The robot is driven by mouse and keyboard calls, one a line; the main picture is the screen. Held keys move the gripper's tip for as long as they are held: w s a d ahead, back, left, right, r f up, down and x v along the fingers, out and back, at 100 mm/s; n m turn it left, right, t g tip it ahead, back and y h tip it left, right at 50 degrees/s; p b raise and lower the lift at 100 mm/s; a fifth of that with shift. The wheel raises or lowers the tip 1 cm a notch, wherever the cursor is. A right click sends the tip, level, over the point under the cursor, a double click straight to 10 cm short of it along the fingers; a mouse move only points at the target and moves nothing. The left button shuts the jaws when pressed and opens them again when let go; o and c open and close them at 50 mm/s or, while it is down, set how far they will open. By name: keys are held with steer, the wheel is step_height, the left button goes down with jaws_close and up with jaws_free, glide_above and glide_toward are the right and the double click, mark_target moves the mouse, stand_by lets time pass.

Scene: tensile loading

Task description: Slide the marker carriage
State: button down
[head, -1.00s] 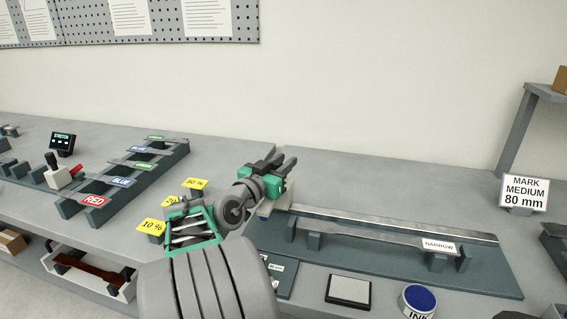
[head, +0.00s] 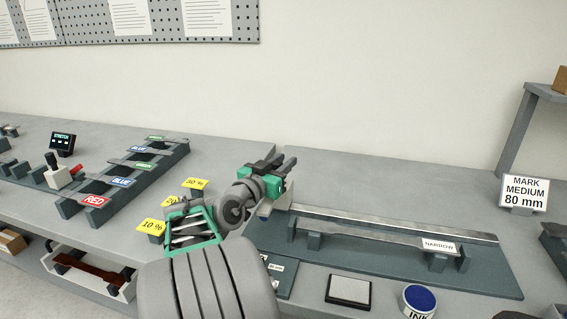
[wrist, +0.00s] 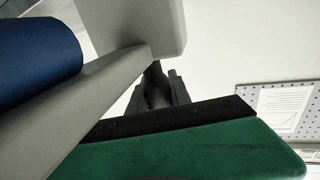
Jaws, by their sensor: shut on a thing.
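My gripper (head: 280,165) is at the left end of a long grey rail (head: 400,225) on a dark base plate. A pale beige block (head: 283,198), seemingly the marker carriage, sits at that rail end just under my gripper. The wrist view shows a beige body (wrist: 100,85) with a dark blue rounded part (wrist: 35,55) close to my dark fingers (wrist: 155,90). My gripper is shut on the carriage; the exact contact is partly hidden. A grey strip specimen (head: 375,236) labelled NARROW lies on supports in front of the rail.
A sign (head: 525,192) reads MARK MEDIUM 80 mm at the right. An ink pot (head: 419,298) and a flat pad (head: 348,290) stand in front of the base plate. A rack with coloured labels (head: 122,181) is at the left. The rail's length to the right looks clear.

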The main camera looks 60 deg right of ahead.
steer(key=s, duration=0.5)
steer(key=shift+d, duration=0.4)
steer(key=c, duration=1.2)
jaws_free()
steer(key=a, duration=0.5)
steer(key=w+a+b, duration=0.1)
steer(key=a, duration=0.1)
steer(key=shift+a, duration=0.4)
